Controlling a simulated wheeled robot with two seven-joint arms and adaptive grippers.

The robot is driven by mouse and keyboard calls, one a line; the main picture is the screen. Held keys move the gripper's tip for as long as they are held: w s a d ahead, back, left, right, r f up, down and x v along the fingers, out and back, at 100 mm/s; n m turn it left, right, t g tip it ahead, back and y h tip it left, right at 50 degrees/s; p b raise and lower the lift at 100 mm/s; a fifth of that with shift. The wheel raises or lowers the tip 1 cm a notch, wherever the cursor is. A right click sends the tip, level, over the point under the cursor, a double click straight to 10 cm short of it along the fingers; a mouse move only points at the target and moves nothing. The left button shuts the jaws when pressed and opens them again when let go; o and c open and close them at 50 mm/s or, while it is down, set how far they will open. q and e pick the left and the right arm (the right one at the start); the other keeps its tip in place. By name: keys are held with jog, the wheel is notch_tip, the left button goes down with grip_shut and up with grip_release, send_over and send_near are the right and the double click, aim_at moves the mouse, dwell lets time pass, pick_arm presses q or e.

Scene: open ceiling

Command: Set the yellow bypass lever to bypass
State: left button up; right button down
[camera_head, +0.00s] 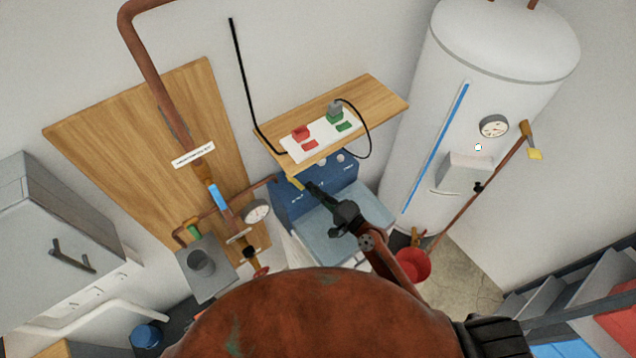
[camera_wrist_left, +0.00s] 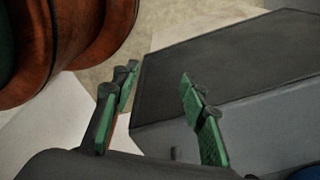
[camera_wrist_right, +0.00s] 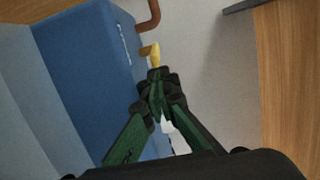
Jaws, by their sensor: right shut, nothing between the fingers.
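A yellow lever (camera_wrist_right: 153,54) sticks out by the right side of the blue softener cabinet, just beyond my right fingertips in the right wrist view. In the head view the yellow lever (camera_head: 295,182) shows small at the cabinet's upper left, under the wooden shelf. My right gripper (camera_wrist_right: 157,75) is shut and empty. Its tips lie beside or against the lever; I cannot tell if they touch. In the head view the right gripper (camera_head: 311,187) comes in over the cabinet. My left gripper (camera_wrist_left: 159,72) is open and empty, away from the lever. The lever's pivot and markings are not readable.
The blue cabinet (camera_head: 362,172) stands below a wooden shelf (camera_head: 376,98) that bears a white panel with red and green parts. A white tank (camera_head: 440,110) stands at the right. A grey box (camera_wrist_left: 215,110) lies near my left gripper.

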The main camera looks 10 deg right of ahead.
jog(key=shift+s+a, duration=0.6)
pick_arm(q)
jog(key=shift+s+r, duration=0.15)
jog(key=shift+r, duration=0.1)
pick_arm(e)
jog(key=shift+s+a+f, duration=0.1)
jog(key=shift+a, duration=0.05)
